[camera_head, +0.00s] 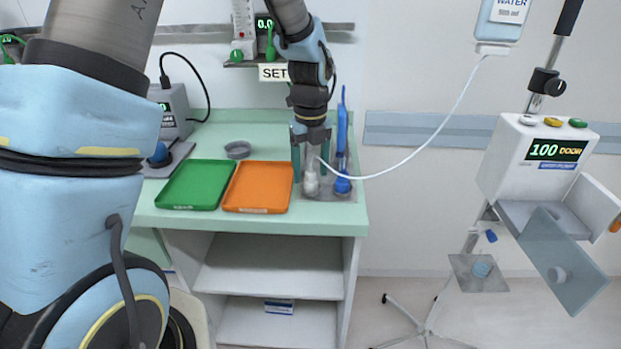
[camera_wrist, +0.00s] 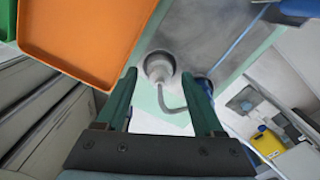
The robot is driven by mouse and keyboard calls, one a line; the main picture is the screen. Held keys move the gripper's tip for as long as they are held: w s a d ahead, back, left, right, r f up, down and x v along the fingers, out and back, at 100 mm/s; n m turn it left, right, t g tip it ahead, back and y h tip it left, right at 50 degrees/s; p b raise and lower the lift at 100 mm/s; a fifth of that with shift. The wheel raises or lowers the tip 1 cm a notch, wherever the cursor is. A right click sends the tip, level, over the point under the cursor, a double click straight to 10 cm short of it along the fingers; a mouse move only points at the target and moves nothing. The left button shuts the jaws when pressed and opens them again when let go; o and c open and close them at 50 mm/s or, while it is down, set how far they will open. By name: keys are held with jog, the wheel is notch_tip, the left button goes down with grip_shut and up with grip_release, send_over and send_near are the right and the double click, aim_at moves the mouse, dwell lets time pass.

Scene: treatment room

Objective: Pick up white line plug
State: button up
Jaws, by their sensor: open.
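The white line plug (camera_head: 311,184) stands upright at the left of a grey holder plate (camera_head: 343,197) at the counter's front right. Its white line (camera_head: 420,150) runs from it up to the hanging water bag (camera_head: 501,18). My gripper (camera_head: 310,178) points down over the plug, its green fingers apart on either side of it.
A blue plug (camera_head: 342,184) with a blue line stands close to the right of my gripper. An orange tray (camera_head: 257,187), a green tray (camera_head: 195,185) and a grey ring-shaped dish (camera_head: 237,150) lie to the left. A white dosing stand (camera_head: 535,165) is at the right.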

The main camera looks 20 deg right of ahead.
jog(key=shift+f, duration=0.15)
grip_shut()
dwell(0.4)
